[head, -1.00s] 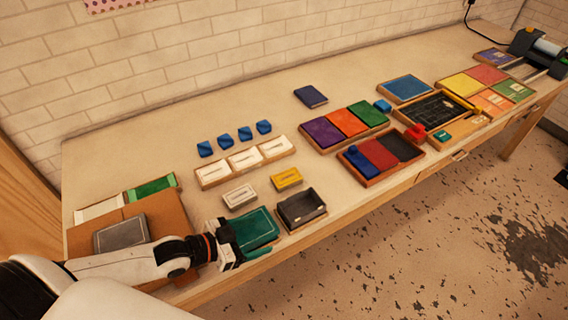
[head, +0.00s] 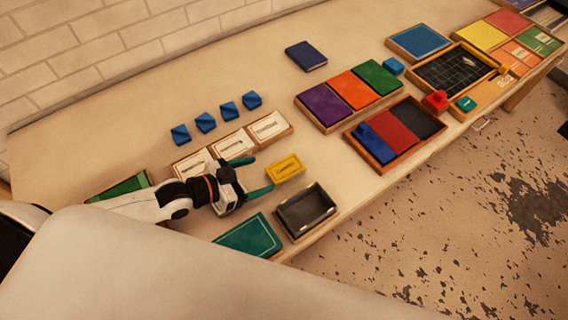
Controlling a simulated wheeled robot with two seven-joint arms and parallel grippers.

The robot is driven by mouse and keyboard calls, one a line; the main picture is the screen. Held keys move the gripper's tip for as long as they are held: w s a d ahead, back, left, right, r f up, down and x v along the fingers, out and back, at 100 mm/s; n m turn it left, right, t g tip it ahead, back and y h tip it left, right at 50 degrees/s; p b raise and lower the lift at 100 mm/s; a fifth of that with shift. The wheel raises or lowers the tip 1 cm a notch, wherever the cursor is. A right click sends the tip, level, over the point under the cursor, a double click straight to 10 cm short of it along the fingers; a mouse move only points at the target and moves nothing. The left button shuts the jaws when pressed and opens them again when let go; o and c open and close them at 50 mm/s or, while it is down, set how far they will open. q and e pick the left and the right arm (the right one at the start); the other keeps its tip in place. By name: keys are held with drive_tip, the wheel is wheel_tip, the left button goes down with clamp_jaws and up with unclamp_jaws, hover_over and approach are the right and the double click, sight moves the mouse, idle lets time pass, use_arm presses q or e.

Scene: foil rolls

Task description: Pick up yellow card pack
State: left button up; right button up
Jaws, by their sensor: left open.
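The yellow card pack (head: 285,168) lies flat on the table, between the white cards and the black tray. My left gripper (head: 259,178) is open, with its green fingertips just left of the yellow pack. One finger lies toward the back and the other toward the front. I cannot tell whether a finger touches the pack. The grey-white pack seen earlier is hidden behind my gripper and wrist. My right gripper is not in view.
A dark green card (head: 249,238) and a black tray (head: 306,211) lie in front. A row of white cards (head: 233,146) and several blue pieces (head: 205,122) lie behind. Trays with coloured cards (head: 352,91) stand to the right. The back of the table is mostly clear.

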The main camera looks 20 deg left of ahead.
sight(286, 168)
use_arm(q)
drive_tip(key=x, duration=0.3)
drive_tip(key=shift+w+d, duration=0.15)
drive_tip(key=shift+d, duration=0.3)
drive_tip(key=shift+w+d+f+p, duration=0.2)
drive_tip(key=shift+w+p, duration=0.15)
drive_tip(key=shift+w, duration=0.1)
drive_tip(key=p+x, duration=0.1)
drive_tip(key=x, duration=0.3)
drive_tip(key=shift+d+f, duration=0.1)
drive_tip(key=shift+d, duration=0.05)
drive_tip(key=shift+w+d+f, duration=0.1)
drive_tip(key=shift+w+f, duration=0.05)
drive_tip(key=shift+w, duration=0.1)
drive_tip(key=shift+c, duration=2)
drive_tip(key=c, duration=0.7)
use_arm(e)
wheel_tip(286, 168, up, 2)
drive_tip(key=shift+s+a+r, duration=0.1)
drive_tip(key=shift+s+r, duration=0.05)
